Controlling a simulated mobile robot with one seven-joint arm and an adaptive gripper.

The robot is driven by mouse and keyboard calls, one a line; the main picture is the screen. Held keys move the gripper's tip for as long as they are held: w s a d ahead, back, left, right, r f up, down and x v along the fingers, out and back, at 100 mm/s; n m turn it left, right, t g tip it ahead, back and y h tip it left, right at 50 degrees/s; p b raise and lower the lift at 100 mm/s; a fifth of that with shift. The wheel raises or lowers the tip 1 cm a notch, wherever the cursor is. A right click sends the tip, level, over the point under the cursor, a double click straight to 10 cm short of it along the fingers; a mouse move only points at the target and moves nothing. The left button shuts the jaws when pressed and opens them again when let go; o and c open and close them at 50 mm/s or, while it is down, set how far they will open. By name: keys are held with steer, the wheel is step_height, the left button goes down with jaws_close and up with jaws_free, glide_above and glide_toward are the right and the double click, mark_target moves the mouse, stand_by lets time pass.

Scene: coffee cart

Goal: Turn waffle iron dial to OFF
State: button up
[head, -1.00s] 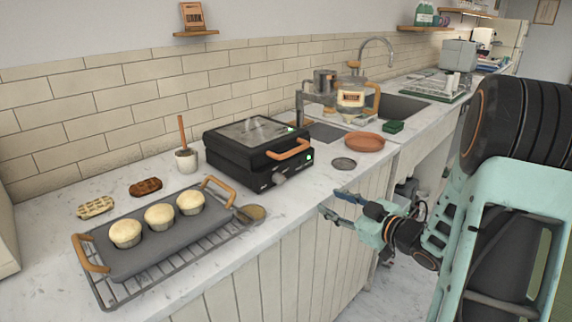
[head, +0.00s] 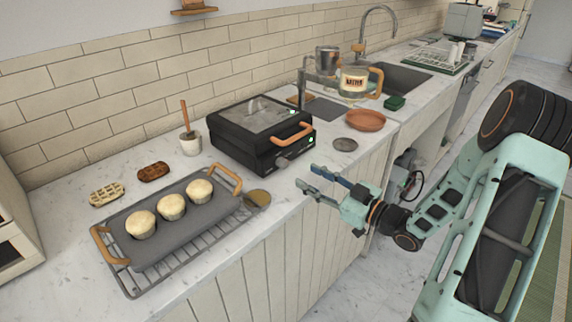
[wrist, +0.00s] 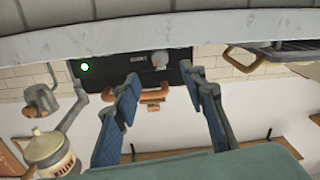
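The waffle iron (head: 240,150) is a black, closed box with an orange handle on the counter. Its grey dial (head: 282,162) is on the front face, with a green light (head: 311,139) to its right. In the upside-down wrist view, the dial (wrist: 160,60) shows beyond and between my fingers, with a lit green light (wrist: 85,67) to its left. My gripper (head: 305,178) is open and empty, in front of the iron near the counter edge and apart from the dial. The dial's pointer and markings are too small to read.
A tray (head: 205,222) with several muffins on a wire rack lies to the left, with a small round brown item (head: 257,198) at its right end. A terracotta dish (head: 366,120) and grey disc (head: 345,144) lie right of the iron. A glass jug (head: 354,82) stands behind.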

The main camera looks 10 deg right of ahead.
mark_target(286, 165)
steer(key=x, duration=0.8)
steer(key=shift+w+a, duration=0.2)
steer(key=shift+w, duration=0.1)
jaws_close()
